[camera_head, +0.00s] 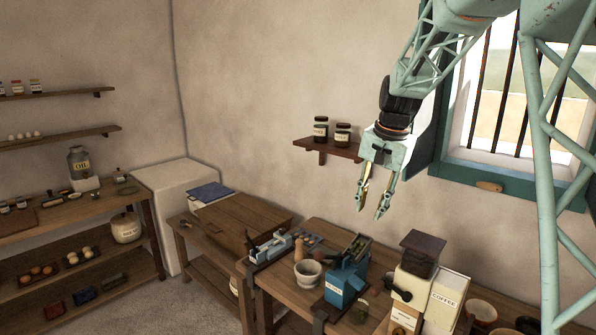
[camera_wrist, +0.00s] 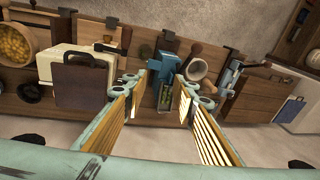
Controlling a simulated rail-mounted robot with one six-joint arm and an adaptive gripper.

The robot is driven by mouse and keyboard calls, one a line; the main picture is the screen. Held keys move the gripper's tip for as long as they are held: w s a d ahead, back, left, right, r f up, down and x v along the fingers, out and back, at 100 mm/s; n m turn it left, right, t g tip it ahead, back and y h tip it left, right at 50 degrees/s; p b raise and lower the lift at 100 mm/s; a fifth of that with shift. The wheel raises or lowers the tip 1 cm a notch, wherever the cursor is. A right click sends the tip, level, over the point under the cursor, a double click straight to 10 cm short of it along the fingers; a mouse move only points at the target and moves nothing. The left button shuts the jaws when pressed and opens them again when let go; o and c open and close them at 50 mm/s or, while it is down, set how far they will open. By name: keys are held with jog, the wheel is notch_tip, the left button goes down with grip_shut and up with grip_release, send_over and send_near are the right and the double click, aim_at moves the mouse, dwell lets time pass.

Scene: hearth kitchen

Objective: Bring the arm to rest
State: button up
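My arm hangs down from the upper right in the head view. My gripper (camera_head: 371,212) points downward in the air, above the work table (camera_head: 284,287) and in front of the back wall. Its two fingers stand apart with nothing between them. In the wrist view my gripper (camera_wrist: 163,98) also shows open and empty, with the blue machine (camera_wrist: 168,74) on the table below and beyond the fingers. The fingers touch nothing.
The blue machine (camera_head: 347,272), white mortar (camera_head: 307,273), coffee grinder (camera_head: 419,258) and cream coffee box (camera_head: 446,299) crowd the table. A small wall shelf (camera_head: 330,148) with two dark jars is left of my gripper. A barred window (camera_head: 490,110) is to the right.

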jog(key=s+r+n+b, duration=0.2)
jog(key=s+r+b, duration=0.1)
jog(key=s, duration=1)
jog(key=s+r+n+b, duration=0.2)
jog(key=s+r+b, duration=0.1)
jog(key=s, duration=1)
jog(key=s+f+n+b, duration=0.1)
jog(key=s+f+b, duration=0.2)
jog(key=s, duration=1.1)
jog(key=s+f+n+t+h+b, duration=0.1)
jog(key=s+f, duration=0.5)
jog(key=s, duration=0.8)
jog(key=shift+a+f+n+t+b, duration=0.15)
jog(key=shift+f+n+t+b, duration=0.2)
jog(key=shift+n+b, duration=0.5)
